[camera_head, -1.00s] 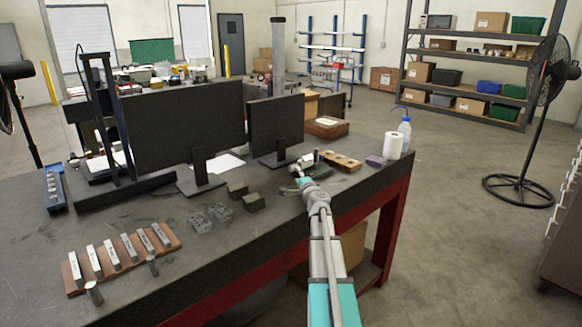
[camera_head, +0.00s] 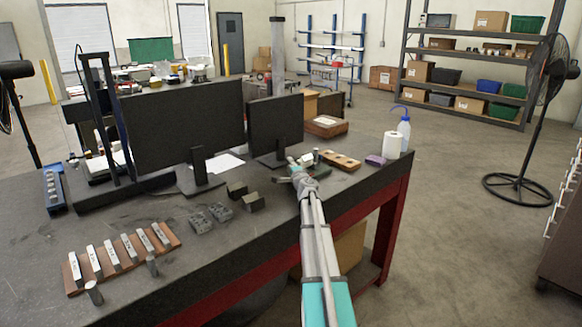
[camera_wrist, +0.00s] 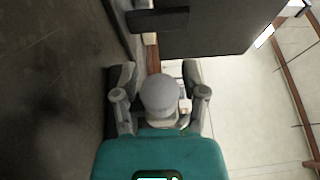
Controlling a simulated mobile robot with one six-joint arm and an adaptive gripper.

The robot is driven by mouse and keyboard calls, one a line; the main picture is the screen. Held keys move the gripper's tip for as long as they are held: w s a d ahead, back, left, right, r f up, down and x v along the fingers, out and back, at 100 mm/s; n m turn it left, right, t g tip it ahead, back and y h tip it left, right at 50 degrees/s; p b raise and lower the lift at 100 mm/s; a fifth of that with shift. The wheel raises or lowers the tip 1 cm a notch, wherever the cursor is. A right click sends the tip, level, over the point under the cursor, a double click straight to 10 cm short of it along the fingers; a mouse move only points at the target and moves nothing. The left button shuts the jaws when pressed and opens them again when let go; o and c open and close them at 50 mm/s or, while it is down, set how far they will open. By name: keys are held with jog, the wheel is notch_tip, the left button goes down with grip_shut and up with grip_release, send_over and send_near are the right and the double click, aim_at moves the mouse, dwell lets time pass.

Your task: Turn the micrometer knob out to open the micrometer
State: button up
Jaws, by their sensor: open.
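My gripper (camera_head: 288,171) is over the back right part of the dark workbench, fingers apart. In the wrist view, its two fingers (camera_wrist: 157,78) stand on either side of a rounded grey shape (camera_wrist: 159,94). This looks like the end of the micrometer knob, but I cannot be sure, and I cannot tell whether the fingers touch it. In the head view, a small greenish piece (camera_head: 320,171), perhaps part of the micrometer or its stand, shows just right of my gripper. The rest of the micrometer is not clearly visible; my wrist may cover it.
Two monitors (camera_head: 184,125) stand behind and left of my gripper. Dark metal blocks (camera_head: 252,203) lie to its left on the workbench (camera_head: 130,210). A wooden holder (camera_head: 341,161), a paper roll (camera_head: 391,144) and a wash bottle (camera_head: 404,131) stand to the right.

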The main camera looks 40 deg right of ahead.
grip_shut()
jog(key=shift+d, duration=0.1)
jog(key=shift+s+a, duration=0.1)
jog(key=shift+a, duration=0.15)
dwell(1.2)
dwell(0.4)
grip_release()
jog(key=shift+d, duration=0.1)
